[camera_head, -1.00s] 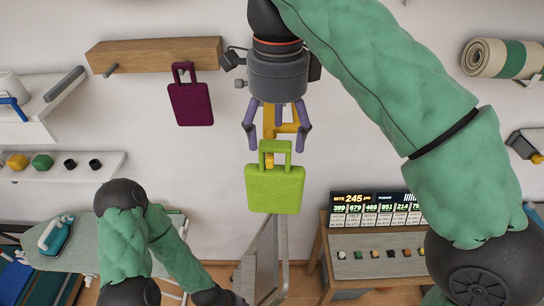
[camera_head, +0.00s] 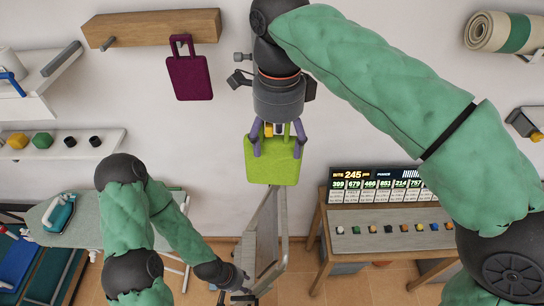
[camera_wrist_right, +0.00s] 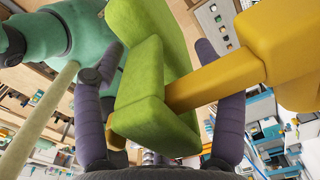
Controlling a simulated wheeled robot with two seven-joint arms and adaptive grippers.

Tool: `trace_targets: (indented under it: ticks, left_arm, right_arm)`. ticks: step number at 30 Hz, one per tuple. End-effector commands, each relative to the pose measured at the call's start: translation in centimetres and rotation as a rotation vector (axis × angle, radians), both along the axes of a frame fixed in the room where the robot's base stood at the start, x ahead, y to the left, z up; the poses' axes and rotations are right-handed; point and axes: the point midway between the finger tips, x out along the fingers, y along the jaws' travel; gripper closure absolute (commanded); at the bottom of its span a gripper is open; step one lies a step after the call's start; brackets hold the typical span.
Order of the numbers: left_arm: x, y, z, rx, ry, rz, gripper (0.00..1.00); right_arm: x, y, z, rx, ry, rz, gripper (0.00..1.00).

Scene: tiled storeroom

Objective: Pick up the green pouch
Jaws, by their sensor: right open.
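The green pouch (camera_head: 270,168) hangs upright in the middle of the head view, its handle around a yellow bar (camera_head: 268,130). In the right wrist view the pouch (camera_wrist_right: 155,95) fills the middle, and the yellow bar (camera_wrist_right: 215,85) passes through its handle loop. My right gripper (camera_head: 277,148) is open, its purple fingers one on each side of the handle and upper pouch. In the right wrist view my right gripper (camera_wrist_right: 160,52) has a finger on either side of the pouch. Contact cannot be told. My left gripper (camera_head: 238,284) is low, well below the pouch; its fingers are unclear.
A maroon bag (camera_head: 189,77) hangs from a wooden rack (camera_head: 150,27) to the left. A grey metal frame (camera_head: 265,240) stands below the pouch. A wooden table (camera_head: 385,240) with a display (camera_head: 375,185) stands at right, an ironing board (camera_head: 85,218) at lower left.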

Motion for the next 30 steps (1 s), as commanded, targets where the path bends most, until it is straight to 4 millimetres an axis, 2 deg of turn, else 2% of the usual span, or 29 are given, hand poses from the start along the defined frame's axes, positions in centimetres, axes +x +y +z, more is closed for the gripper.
trace_targets:
  ticks: [3, 9, 10, 15, 17, 18, 30]
  left_arm:
    - [0.02, 0.00, -0.01, 0.000, 0.000, 0.000, 0.60]
    - [0.02, 0.00, -0.01, 0.000, 0.000, 0.000, 0.60]
    - [0.02, 0.00, -0.01, 0.000, 0.000, 0.000, 0.60]
    - [0.02, 0.00, -0.02, 0.000, 0.000, 0.000, 0.60]
    - [0.02, 0.00, -0.02, 0.000, 0.000, 0.000, 0.60]
    - [0.02, 0.00, -0.02, 0.000, 0.000, 0.000, 0.60]
    - [0.02, 0.00, -0.10, 0.000, 0.000, 0.000, 0.60]
  right_arm:
    - [-0.01, -0.01, -0.65, 0.001, 0.000, 0.000, 0.29]
    - [0.01, 0.01, -0.70, 0.001, -0.001, 0.000, 0.29]
    - [0.01, 0.01, -0.70, 0.001, -0.001, 0.000, 0.32]
    - [0.00, 0.01, -0.70, 0.000, 0.000, 0.000, 0.80]
    - [0.01, 0.01, -0.71, 0.000, 0.000, 0.000, 0.96]
    - [0.01, 0.01, -0.71, 0.000, 0.000, 0.000, 1.00]
    - [0.02, 0.04, -0.33, 0.000, 0.000, 0.000, 1.00]
